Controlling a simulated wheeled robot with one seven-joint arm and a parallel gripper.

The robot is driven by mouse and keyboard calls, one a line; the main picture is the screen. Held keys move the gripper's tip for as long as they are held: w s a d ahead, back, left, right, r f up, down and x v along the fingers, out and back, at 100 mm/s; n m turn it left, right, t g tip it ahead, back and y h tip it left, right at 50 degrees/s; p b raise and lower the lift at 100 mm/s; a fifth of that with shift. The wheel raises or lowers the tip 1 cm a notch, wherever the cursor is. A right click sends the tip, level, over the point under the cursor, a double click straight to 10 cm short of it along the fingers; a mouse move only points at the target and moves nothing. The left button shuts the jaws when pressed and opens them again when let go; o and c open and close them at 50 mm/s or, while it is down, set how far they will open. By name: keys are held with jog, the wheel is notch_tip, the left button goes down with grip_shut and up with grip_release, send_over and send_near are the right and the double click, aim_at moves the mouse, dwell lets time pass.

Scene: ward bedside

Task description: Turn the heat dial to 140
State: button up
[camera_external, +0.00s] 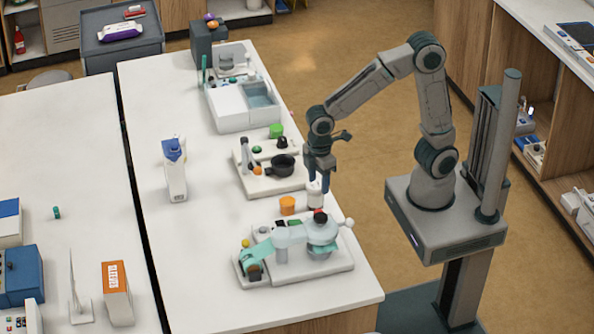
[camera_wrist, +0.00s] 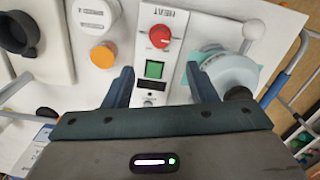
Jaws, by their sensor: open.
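The heat dial (camera_wrist: 160,36) is a round red knob on a white panel marked HEAT, in the upper middle of the wrist view. Small scale marks surround it, but I cannot read its setting. A green square (camera_wrist: 154,69) sits below it on the same panel. My gripper (camera_wrist: 160,67) is open and empty, with its two fingers on either side of the panel's lower part. The dial lies beyond the fingertips, untouched. In the external view my gripper (camera_external: 318,184) points down above the bench, near the machine (camera_external: 283,234) with a red knob on it.
An orange-capped jar (camera_wrist: 103,54) and a white-capped jar (camera_wrist: 95,15) stand left of the panel. A pale round part (camera_wrist: 228,72) and a white ball knob (camera_wrist: 253,28) are close on the right. A unit with a black pan (camera_external: 283,166) stands further back.

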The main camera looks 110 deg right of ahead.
aim_at(318, 211)
notch_tip(318, 211, down, 13)
jog(key=shift+r+p, duration=0.2)
jog(key=shift+p, duration=0.25)
jog(key=c, duration=1)
